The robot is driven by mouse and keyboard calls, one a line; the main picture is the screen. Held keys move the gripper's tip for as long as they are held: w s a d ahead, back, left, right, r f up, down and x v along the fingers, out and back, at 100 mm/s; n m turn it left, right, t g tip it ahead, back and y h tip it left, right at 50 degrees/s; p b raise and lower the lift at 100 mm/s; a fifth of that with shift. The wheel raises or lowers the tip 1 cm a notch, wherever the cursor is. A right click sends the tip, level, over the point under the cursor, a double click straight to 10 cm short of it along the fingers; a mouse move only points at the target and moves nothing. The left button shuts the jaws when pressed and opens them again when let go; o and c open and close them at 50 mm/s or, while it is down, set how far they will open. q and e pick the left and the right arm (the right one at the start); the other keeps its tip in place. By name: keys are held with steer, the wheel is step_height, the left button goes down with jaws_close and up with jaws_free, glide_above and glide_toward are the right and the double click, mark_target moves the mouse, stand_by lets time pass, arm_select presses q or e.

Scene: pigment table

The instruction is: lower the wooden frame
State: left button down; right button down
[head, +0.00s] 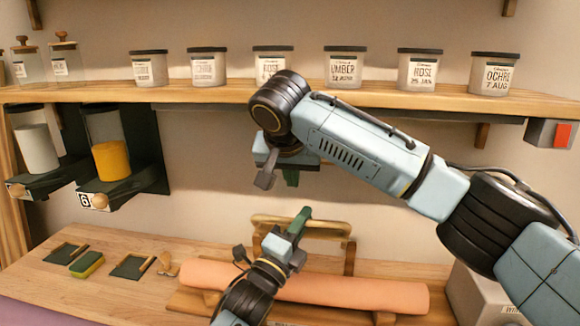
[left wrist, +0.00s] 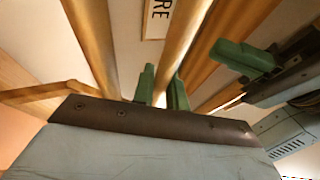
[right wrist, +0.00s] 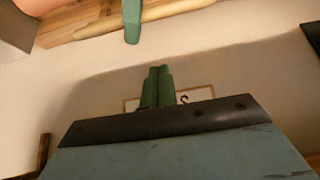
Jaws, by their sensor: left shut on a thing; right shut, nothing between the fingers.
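The wooden frame (head: 330,230) stands raised at the back of the bench, its top bar level and its uprights reaching down behind the pink roll. My left gripper (head: 301,221) is shut on the frame's bar. In the left wrist view the green fingers (left wrist: 162,88) clasp a wooden bar (left wrist: 183,40). My right gripper (head: 283,180) hangs above the frame, shut and empty, apart from it. Its closed fingers (right wrist: 158,88) show in the right wrist view against the wall. Part of the frame is hidden by my left gripper.
The pink roll (head: 370,293) lies across the bench. Slates, a green sponge (head: 87,264) and a small wooden tool (head: 168,266) lie to the left. A shelf (head: 200,95) with several jars runs above. Pigment dispensers (head: 108,160) hang at left. A grey box (head: 475,290) stands at right.

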steer(key=shift+s+f, duration=0.2)
steer(key=shift+f, duration=1.3)
steer(key=shift+s+f, duration=0.15)
steer(key=shift+f, duration=1.35)
steer(key=shift+a, duration=0.1)
